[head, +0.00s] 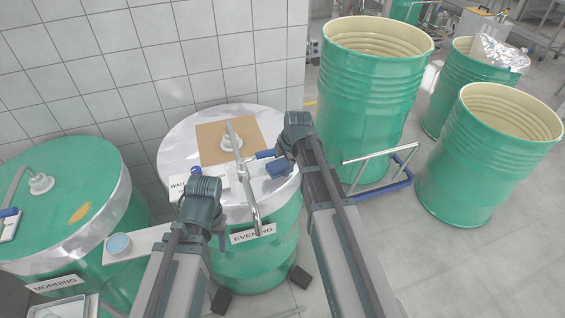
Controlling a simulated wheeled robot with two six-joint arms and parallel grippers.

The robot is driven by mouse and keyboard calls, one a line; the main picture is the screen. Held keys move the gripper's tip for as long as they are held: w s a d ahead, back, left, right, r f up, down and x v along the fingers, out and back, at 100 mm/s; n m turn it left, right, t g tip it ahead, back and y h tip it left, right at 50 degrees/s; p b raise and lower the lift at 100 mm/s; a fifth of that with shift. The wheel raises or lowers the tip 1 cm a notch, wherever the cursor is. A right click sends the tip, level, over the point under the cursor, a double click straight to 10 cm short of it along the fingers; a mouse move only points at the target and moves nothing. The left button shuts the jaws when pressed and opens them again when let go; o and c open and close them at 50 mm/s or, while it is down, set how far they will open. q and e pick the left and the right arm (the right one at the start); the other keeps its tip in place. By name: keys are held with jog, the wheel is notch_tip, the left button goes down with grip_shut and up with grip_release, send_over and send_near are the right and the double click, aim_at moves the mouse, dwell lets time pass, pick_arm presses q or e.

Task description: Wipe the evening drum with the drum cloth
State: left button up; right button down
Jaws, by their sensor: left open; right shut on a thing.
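The evening drum (255,262) is a green drum with an "EVENING" label (253,233) and a silvery top (183,140). My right gripper (284,154) is over the right part of the top, shut on a small blue piece that looks like the drum cloth (279,168). Whether the cloth touches the top is hard to tell. My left gripper (204,188) is open at the drum's front left edge, its fingertips mostly hidden.
A metal pipe with a blue handle (264,154) crosses above the drum top. The morning drum (70,190) stands at left, with a yellow-brown mark on it. A shelf (140,243) holds a round blue-lidded thing. Open green drums (372,100) and a trolley (385,165) stand right.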

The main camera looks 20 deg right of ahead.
jog(key=shift+f+b, duration=1)
dwell(0.3)
jog(key=shift+r, duration=0.1)
jog(key=shift+w+d, duration=0.1)
jog(key=shift+w+d+r, duration=0.1)
jog(key=shift+w+d, duration=1.05)
jog(key=shift+w, duration=0.1)
jog(key=shift+w+d, duration=1.15)
jog(key=shift+w, duration=0.1)
jog(key=shift+d, duration=0.1)
